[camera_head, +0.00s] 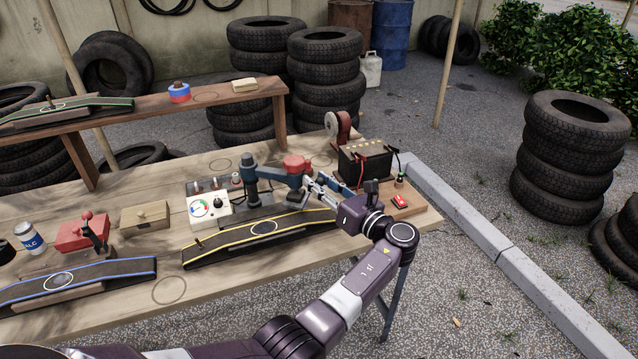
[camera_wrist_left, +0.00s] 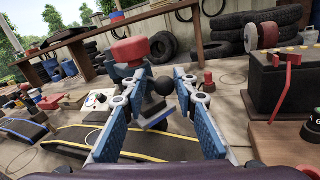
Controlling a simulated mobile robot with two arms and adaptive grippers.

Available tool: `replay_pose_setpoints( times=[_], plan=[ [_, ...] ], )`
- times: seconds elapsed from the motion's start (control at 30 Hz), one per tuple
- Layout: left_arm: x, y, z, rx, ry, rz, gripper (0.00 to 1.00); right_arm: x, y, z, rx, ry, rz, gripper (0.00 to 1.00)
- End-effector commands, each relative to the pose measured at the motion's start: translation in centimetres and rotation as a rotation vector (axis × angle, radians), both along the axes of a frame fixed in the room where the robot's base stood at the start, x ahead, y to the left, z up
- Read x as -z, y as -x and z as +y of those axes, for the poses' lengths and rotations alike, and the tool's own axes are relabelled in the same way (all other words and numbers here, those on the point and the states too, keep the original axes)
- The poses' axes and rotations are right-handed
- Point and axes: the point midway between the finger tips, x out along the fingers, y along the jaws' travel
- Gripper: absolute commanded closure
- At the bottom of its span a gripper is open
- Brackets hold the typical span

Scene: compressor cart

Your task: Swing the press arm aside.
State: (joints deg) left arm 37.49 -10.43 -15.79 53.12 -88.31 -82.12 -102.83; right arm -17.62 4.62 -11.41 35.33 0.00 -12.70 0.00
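The press arm (camera_head: 274,174) is a blue-grey bar reaching right from an upright post (camera_head: 249,172) on the bench, with a red cap (camera_head: 296,162) near its end. In the left wrist view, the red cap (camera_wrist_left: 134,52) is ahead, and a black ball knob (camera_wrist_left: 165,87) shows between the fingertips. My left gripper (camera_head: 318,187) is at the free end of the press arm. In the left wrist view, its blue-padded fingers (camera_wrist_left: 157,84) are spread apart on either side of the knob, with no clear contact. My right gripper is out of view.
A black battery (camera_head: 364,165) and a red switch (camera_head: 400,201) stand right of the gripper. A white gauge box (camera_head: 207,208) is left of the post. A yellow-edged ramp (camera_head: 258,239) lies in front. A raised shelf (camera_head: 135,106) is behind. Wooden bench (camera_head: 170,290) space is clear at front.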

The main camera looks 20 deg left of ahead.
Motion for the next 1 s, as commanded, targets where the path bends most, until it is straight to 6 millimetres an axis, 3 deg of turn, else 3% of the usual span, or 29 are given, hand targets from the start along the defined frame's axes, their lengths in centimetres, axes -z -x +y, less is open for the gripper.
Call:
replay_pose_setpoints(
  times=[0.1,0.47,0.8,1.0],
  plan=[
    [0.0,0.0,0.0,-0.002,0.0,-0.001,0.59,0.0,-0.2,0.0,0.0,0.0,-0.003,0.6],
    [-0.5,0.1,0.1,-0.004,0.002,-0.001,0.59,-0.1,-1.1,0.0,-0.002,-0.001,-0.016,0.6],
    [-6.6,0.1,0.1,-0.004,0.003,-0.005,0.59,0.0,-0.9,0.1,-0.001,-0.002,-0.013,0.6],
    [-9.2,0.0,0.1,-0.003,0.003,-0.002,0.59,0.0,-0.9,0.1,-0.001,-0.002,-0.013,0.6]
  ],
)
